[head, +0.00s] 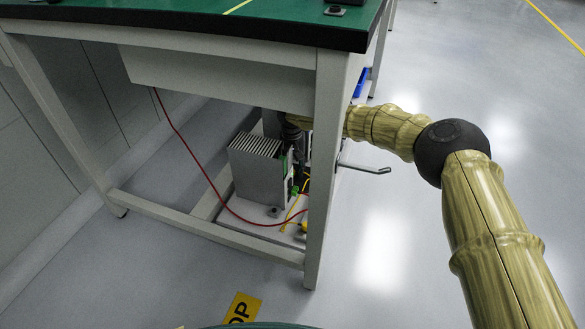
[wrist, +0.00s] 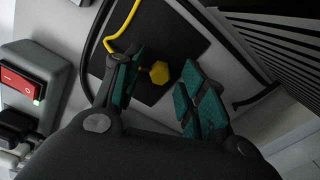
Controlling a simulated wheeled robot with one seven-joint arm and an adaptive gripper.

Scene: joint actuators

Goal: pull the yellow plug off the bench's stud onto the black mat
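The yellow plug (wrist: 160,72) shows in the wrist view as a small faceted yellow piece between my gripper's two teal-padded fingers. My gripper (wrist: 163,62) is open, with visible gaps around the plug. The black mat (wrist: 185,38) lies behind the plug. A yellow cable (wrist: 128,25) curves down and passes behind the left finger; I cannot see where it ends. The stud is not clearly visible, so I cannot tell whether the plug is on it. In the head view, a yellow piece (head: 304,227) shows low beside the bench leg, and my gripper is mostly hidden.
My arm reaches under the bench (head: 190,45) from the right, behind its front leg (head: 326,170). A finned metal box (head: 257,170) stands on the low shelf. A red cable (head: 200,165) hangs there. A red rocker switch (wrist: 22,82) is at left in the wrist view.

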